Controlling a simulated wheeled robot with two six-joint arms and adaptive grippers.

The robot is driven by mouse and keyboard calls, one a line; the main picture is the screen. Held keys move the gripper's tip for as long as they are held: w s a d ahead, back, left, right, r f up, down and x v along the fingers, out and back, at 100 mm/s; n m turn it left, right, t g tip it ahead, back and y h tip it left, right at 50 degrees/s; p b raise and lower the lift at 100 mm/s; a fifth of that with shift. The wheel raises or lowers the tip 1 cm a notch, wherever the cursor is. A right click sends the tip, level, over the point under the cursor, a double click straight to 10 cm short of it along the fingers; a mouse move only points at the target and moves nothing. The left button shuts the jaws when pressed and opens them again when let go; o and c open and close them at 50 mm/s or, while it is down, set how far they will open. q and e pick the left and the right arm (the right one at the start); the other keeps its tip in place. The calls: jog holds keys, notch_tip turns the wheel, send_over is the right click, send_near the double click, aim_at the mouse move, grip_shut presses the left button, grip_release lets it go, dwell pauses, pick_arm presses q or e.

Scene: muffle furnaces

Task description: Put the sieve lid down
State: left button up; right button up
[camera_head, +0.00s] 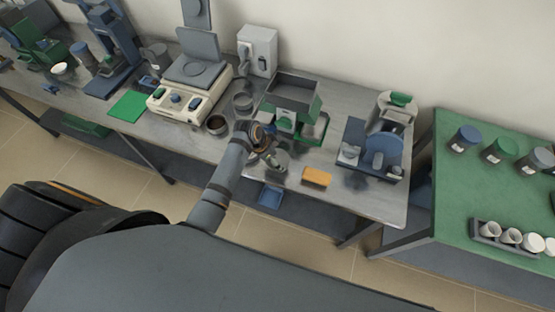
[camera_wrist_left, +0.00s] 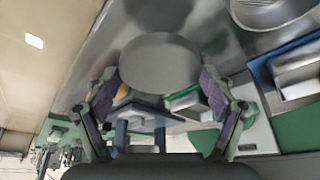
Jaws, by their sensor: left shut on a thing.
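The sieve lid (camera_wrist_left: 160,62) is a plain grey disc between the two fingers of my left gripper (camera_wrist_left: 157,90) in the left wrist view. The gripper is shut on it. In the head view my left gripper (camera_head: 268,152) is over the front part of the grey metal bench (camera_head: 345,196). A small grey round piece (camera_head: 279,161) shows at its fingertips, probably the lid. I cannot tell whether the lid touches the bench. My right gripper is not in view.
An orange block (camera_head: 317,177) lies right of the gripper. A green machine with a grey hopper (camera_head: 291,95) stands behind. Bare bench lies near the front right edge.

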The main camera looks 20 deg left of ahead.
pick_arm(q)
jog(key=shift+w+f, duration=0.25)
jog(key=shift+f, duration=0.1)
jog(key=shift+w+d+f, duration=0.15)
jog(key=shift+d+f, duration=0.05)
notch_tip(320, 180, down, 2)
jog(key=shift+f, duration=0.6)
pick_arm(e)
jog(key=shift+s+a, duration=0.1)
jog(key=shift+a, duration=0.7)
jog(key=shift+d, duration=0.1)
pick_arm(q)
jog(key=shift+f, duration=0.15)
jog(key=o, duration=0.9)
jog(key=shift+o, duration=0.8)
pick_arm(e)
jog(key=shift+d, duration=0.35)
